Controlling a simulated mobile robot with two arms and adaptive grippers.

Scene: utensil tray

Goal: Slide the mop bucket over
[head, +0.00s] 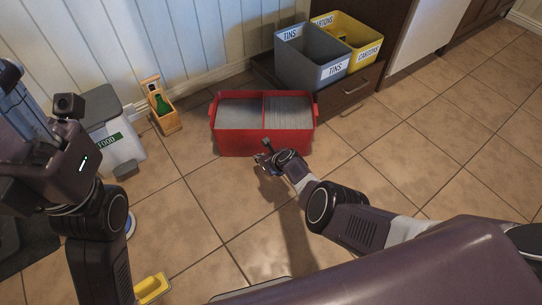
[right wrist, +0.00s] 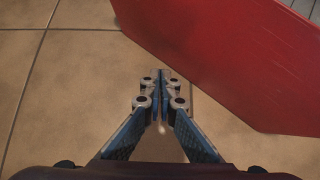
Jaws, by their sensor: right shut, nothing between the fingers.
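The mop bucket (head: 262,141) is a red, wide tub with grey panels on top, standing on the tiled floor near the wall in the head view. Its red side also fills the upper right of the right wrist view (right wrist: 225,55).
A grey tins bin (head: 306,62) and a yellow cartons bin (head: 362,42) stand behind right. A wooden carrier with a green bottle (head: 162,107) and a pale food bin (head: 117,150) stand left. A yellow object (head: 152,288) lies near front. Floor to the right is clear.

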